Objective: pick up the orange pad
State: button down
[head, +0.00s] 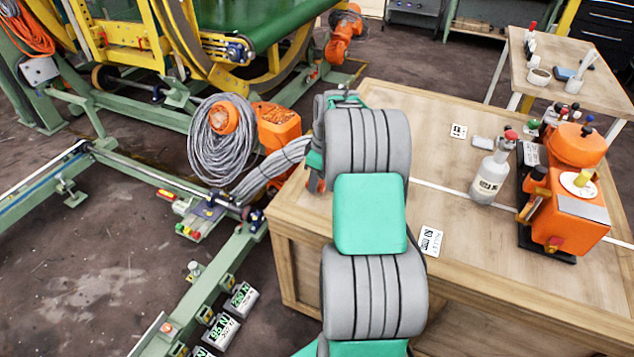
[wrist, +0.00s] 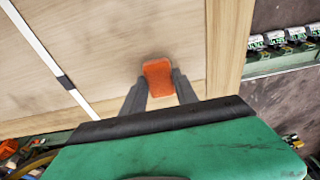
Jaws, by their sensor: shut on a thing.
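The orange pad (wrist: 158,78) shows in the wrist view as a small rounded rectangle between the two dark fingertips. My gripper (wrist: 160,85) is shut on it, with one finger at each side. Light wood lies behind the pad; I cannot tell whether the pad touches it or hangs above it. In the head view my arm covers the left end of the workbench, and neither the pad nor the gripper can be made out there.
The wooden workbench (head: 440,150) carries a grey bottle (head: 490,177) and an orange machine (head: 565,210) on its right side. Paper labels lie flat on it. A green rail frame (head: 215,305) stands at left. A smaller table (head: 545,95) is behind.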

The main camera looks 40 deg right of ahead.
notch_tip(320, 180, up, 3)
jog(key=shift+s+r, duration=0.1)
jog(key=s+a+r, duration=0.7)
jog(key=s+r, duration=0.2)
jog(key=s, duration=0.2)
jog(key=shift+s, duration=0.4)
